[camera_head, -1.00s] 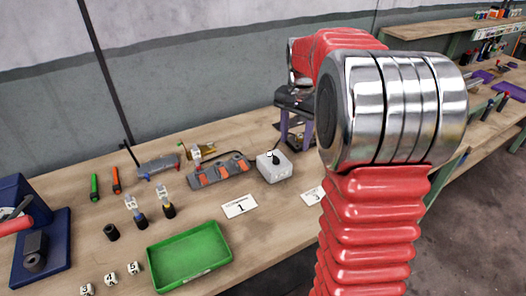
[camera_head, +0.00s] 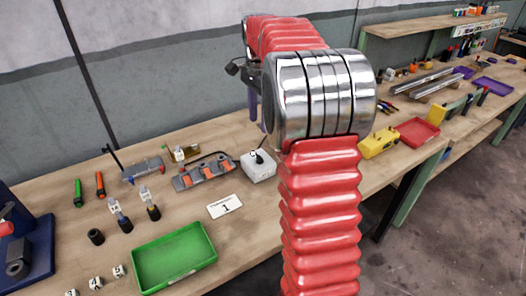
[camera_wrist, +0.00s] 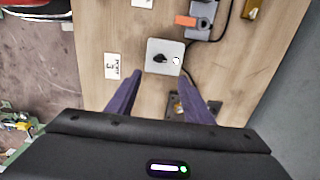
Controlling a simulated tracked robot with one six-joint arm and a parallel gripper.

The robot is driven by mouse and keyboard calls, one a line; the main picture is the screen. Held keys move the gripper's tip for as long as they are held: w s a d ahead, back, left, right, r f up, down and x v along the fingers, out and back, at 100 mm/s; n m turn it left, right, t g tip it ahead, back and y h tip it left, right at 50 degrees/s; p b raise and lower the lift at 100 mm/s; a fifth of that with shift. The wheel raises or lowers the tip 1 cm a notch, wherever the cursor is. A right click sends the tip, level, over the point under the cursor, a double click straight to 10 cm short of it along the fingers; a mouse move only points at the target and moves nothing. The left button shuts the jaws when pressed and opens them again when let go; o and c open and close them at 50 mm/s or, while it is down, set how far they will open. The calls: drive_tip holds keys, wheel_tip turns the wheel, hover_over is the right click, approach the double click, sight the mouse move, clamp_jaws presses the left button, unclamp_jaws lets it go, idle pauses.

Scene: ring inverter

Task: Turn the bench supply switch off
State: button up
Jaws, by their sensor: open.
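A small white box (camera_head: 258,168) with a black switch (camera_head: 259,157) on top stands on the bench in the head view, with a dark cable behind it. In the wrist view the box (camera_wrist: 153,67) lies just beyond my fingertips, its black switch (camera_wrist: 160,58) near the middle and a small white round spot beside it. My gripper (camera_wrist: 160,76) is open and empty, its two purple fingers spread on either side of the box's near edge. I cannot tell its height above the box. In the head view my arm hides part of the gripper.
A grey power strip with orange switches (camera_head: 203,172) is left of the box. A card marked 1 (camera_head: 225,207) and a green tray (camera_head: 174,256) are nearer. A yellow case (camera_head: 379,143) stands right.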

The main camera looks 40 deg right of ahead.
sight(260, 156)
drive_tip(key=shift+f, duration=0.1)
wheel_tip(260, 156, down, 14)
drive_tip(key=shift+r, duration=0.2)
idle(0.6)
drive_tip(key=shift+c, duration=0.2)
